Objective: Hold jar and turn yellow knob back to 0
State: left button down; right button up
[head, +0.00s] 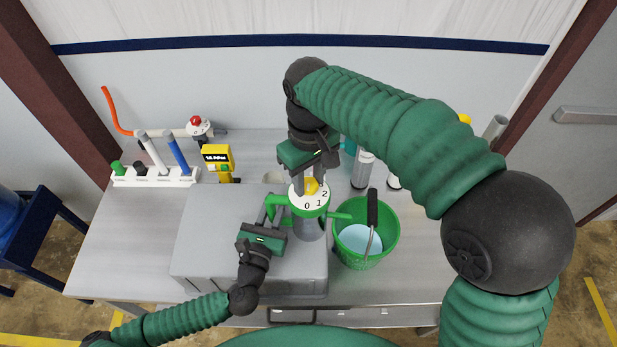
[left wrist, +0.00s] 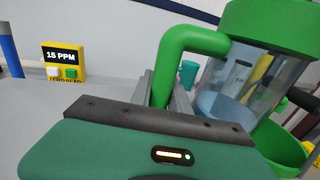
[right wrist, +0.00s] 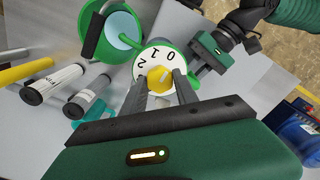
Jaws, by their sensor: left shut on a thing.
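The jar (left wrist: 226,92) is clear with a green lid and a green side handle (left wrist: 180,50). My left gripper (head: 268,222) is shut on the handle. The lid carries a white dial (right wrist: 143,66) marked 0, 1 and 2, with a yellow knob (right wrist: 160,79) at its centre. My right gripper (right wrist: 160,88) comes from above, its fingers on either side of the knob; whether they press on it is unclear. The knob also shows in the head view (head: 311,186), partly hidden by the right gripper.
A green bucket (head: 387,236) with pale liquid and a dark-gripped handle stands right of the jar. The grey box (head: 205,235) is to the left. Behind it are a yellow meter (head: 217,155) and a white rack (head: 150,178). Bottles stand behind the bucket.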

aim_at(308, 183)
jog(key=o, duration=0.4)
notch_tip(308, 183, up, 12)
jog(key=shift+f, duration=0.1)
dwell(0.6)
pick_arm(q)
jog(key=c, duration=1.2)
grip_release()
pick_arm(e)
jog(key=shift+a, duration=0.1)
pick_arm(q)
jog(key=shift+o, duration=0.2)
